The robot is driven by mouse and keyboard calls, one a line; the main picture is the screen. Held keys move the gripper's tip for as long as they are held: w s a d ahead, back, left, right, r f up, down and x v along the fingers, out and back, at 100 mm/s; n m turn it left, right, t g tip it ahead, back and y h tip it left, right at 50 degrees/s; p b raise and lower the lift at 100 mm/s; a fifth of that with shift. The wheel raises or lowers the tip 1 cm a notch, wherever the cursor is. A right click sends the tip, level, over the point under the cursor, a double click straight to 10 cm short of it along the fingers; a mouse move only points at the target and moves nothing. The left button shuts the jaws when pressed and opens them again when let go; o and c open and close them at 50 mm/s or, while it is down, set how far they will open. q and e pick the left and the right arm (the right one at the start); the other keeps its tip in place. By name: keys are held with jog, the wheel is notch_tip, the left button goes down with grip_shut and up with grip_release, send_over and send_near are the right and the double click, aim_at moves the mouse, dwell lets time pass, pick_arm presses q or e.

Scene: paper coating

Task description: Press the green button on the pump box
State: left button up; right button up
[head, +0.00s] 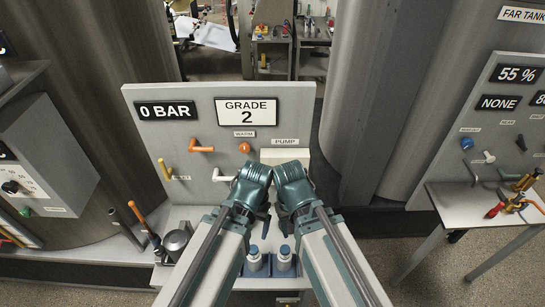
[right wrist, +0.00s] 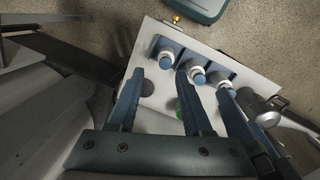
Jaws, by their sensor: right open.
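The pump box (head: 297,155) is a cream box under the PUMP label (head: 286,141) on the grey panel. My arms cover most of its front, and I cannot make out its green button in the head view. In the right wrist view a small green patch (right wrist: 181,108) shows partly behind a gripper finger; I cannot tell what it is. My right gripper (head: 284,222) hangs pointing down in front of the panel, open, with nothing seen in it. My left gripper (head: 264,224) is close beside it, and its jaws are hidden.
A metal pot (head: 177,241) and an orange-handled tool (head: 138,214) are to the left. The panel has yellow, orange and white valve handles. A side table (head: 470,207) stands at right.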

jog(key=shift+s, duration=0.2)
jog(key=shift+c, duration=0.4)
grip_shut()
jog(key=shift+w, duration=0.1)
dwell(1.1)
